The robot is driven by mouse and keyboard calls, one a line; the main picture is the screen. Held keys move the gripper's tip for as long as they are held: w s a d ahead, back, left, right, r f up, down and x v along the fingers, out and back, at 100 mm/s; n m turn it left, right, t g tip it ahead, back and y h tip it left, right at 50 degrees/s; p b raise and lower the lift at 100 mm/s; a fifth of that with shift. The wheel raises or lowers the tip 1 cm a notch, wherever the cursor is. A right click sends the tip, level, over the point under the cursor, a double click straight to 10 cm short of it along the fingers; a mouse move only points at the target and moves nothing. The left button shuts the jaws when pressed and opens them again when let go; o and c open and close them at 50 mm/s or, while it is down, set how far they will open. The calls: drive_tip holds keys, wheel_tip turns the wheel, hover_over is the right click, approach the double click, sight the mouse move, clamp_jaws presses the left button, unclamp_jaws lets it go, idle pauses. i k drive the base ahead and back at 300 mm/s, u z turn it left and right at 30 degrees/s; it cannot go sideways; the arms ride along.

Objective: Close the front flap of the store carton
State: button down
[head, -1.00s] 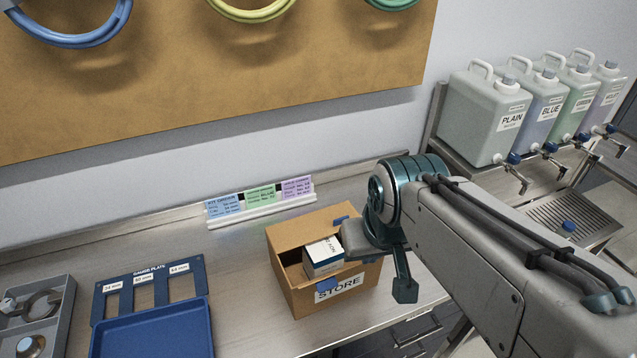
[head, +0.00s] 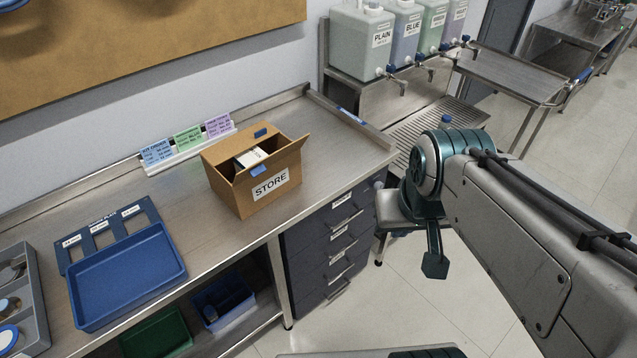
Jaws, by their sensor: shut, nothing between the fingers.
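The store carton (head: 238,197) is a brown box with a white STORE label (head: 270,185), standing on the steel bench. Its top is open. A blue tab (head: 259,170) shows at the front top edge and another blue tab (head: 260,132) at the raised back. I cannot clearly tell the front flap's angle. A white box (head: 251,157) sits inside, partly hidden by the front. My gripper (head: 379,262) is shut and empty, right of the carton and apart from it, beyond the bench's front edge. My arm partly hides it.
A blue tray (head: 128,282) and a gauge plate (head: 103,238) lie left of the carton. Coloured cards (head: 188,139) stand behind it. Dark drawers (head: 330,235) are under the bench. Jugs (head: 362,45) stand at the back right. Bare bench top lies right of the carton.

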sight(257, 169)
drive_tip(key=u, duration=0.85)
drive_tip(key=i, duration=0.4)
drive_tip(key=z, duration=0.65)
drive_tip(key=k, duration=1.25)
drive_tip(key=u, duration=0.2)
drive_tip(key=i, duration=0.75)
drive_tip(key=u, duration=0.2)
